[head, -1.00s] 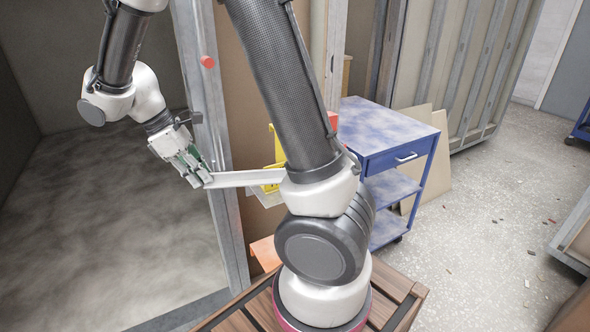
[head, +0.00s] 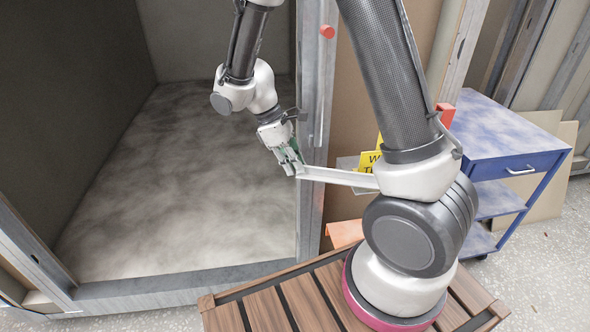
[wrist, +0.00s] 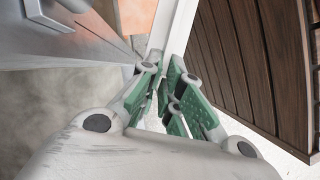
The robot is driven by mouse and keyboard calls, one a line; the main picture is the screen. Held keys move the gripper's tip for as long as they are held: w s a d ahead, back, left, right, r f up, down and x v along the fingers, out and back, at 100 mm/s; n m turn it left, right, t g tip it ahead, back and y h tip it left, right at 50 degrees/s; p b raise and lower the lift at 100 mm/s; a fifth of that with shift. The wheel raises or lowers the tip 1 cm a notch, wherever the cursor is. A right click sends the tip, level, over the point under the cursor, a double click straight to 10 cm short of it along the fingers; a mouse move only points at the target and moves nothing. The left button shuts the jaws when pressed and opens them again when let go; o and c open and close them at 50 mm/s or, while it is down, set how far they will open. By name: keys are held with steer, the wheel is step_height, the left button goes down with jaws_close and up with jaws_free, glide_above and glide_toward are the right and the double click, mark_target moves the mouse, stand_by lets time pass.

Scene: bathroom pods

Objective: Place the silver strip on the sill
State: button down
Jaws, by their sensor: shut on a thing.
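My gripper (head: 291,166) is shut on the silver strip (head: 335,176), near the strip's left end in the head view. The strip runs level to the right, and its far end is hidden behind my arm. In the wrist view the strip (wrist: 161,27) stretches away from between the green finger pads of my gripper (wrist: 165,92). The sill (head: 190,286) is the grey ledge along the front bottom of the pod opening. The strip is held in the air beside the pod's right post, above and apart from the sill.
The grey metal post (head: 313,120) stands close to my gripper. A slatted wooden deck (head: 290,303) lies in front. A blue cart (head: 490,140), a yellow sign (head: 369,160) and an orange piece (head: 345,233) are to the right. The pod floor (head: 190,180) is clear.

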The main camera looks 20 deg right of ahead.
step_height(320, 180, down, 2)
steer(key=shift+f, duration=0.1)
steer(key=c, duration=1.6)
jaws_free()
steer(key=shift+r, duration=0.2)
